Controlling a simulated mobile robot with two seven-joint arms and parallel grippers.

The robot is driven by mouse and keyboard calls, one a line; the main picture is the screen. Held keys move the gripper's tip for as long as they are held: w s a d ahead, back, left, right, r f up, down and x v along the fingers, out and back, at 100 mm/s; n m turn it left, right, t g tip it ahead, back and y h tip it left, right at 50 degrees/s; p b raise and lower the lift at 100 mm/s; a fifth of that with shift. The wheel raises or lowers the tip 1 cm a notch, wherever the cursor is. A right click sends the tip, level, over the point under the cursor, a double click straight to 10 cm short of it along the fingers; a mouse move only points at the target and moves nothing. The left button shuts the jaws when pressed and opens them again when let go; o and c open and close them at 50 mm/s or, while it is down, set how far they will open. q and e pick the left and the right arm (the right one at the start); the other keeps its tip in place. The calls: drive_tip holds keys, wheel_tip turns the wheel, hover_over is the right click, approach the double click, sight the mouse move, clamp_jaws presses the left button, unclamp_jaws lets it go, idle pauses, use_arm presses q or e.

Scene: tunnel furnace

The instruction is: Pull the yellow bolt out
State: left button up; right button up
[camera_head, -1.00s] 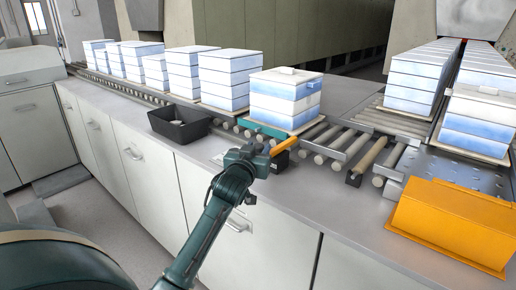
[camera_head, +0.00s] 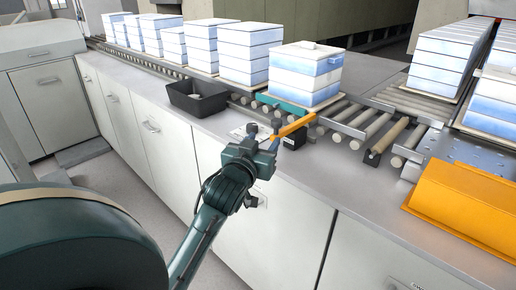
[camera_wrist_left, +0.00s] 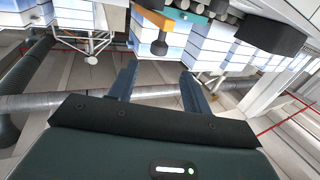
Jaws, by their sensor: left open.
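The yellow bolt (camera_head: 293,127) is an orange-yellow bar by the conveyor's near edge, beside the front box stack. Its near end lies close to my left gripper (camera_head: 264,135). In the left wrist view, the bolt (camera_wrist_left: 151,17) is at the top, with a dark rounded knob (camera_wrist_left: 158,46) below it. My left gripper is open; its fingers (camera_wrist_left: 157,77) point towards the knob. The knob appears ahead of the gap between the fingers, with nothing seen clamped. The bolt's far end is partly hidden at the conveyor. My right gripper is not in view.
A black tray (camera_head: 197,99) stands on the counter (camera_head: 220,122) to the left. Blue-and-white box stacks (camera_head: 305,75) line the roller conveyor. A small black box (camera_head: 293,139) sits under the bolt. An orange cover (camera_head: 465,205) stands at the right.

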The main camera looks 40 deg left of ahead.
use_arm(q)
drive_tip(key=v, duration=0.2)
drive_tip(key=shift+s, duration=0.3)
drive_tip(key=shift+d, duration=0.1)
idle(0.3)
